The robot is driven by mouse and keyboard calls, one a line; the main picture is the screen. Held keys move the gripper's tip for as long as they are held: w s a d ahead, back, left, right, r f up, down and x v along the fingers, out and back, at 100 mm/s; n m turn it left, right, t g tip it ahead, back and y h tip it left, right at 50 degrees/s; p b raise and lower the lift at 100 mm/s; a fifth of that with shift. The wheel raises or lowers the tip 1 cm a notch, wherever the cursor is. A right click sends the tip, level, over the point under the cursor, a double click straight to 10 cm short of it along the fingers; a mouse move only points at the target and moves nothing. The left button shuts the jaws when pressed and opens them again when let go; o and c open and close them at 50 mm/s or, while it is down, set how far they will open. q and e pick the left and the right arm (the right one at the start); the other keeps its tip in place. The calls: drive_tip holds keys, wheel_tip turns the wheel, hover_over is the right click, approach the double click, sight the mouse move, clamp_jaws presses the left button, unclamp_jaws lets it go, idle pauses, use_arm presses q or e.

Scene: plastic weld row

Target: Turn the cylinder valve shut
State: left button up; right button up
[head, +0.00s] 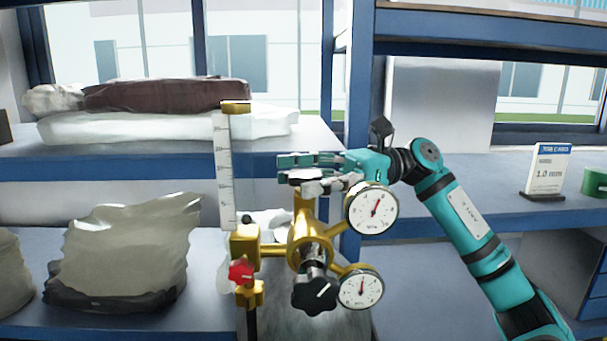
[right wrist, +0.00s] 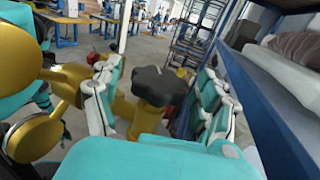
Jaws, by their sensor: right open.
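A dark lobed valve knob (right wrist: 158,86) sits on a brass stem between the two spread fingers of my right gripper (right wrist: 161,70) in the right wrist view. Space shows between the knob and each finger. In the head view my right gripper (head: 298,172) reaches in from the right at the top of the brass valve body (head: 305,235), its teal fingers pointing left. The knob's dark top (head: 307,174) shows between them, partly hidden. The grey cylinder (head: 300,324) is mostly hidden below the brass fittings. My left gripper is not in view.
Two round gauges (head: 372,211) (head: 361,289) stand at the right of the brass body. A black knob (head: 314,290), a red knob (head: 241,271) and a flow tube (head: 224,172) are close by. Shelves with bags (head: 125,250) stand behind. A card stand (head: 548,172) is at the right.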

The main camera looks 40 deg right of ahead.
drive_tip(key=c, duration=1)
drive_tip(key=shift+c, duration=0.9)
drive_tip(key=shift+t+b, duration=0.3)
drive_tip(key=shift+b, duration=0.05)
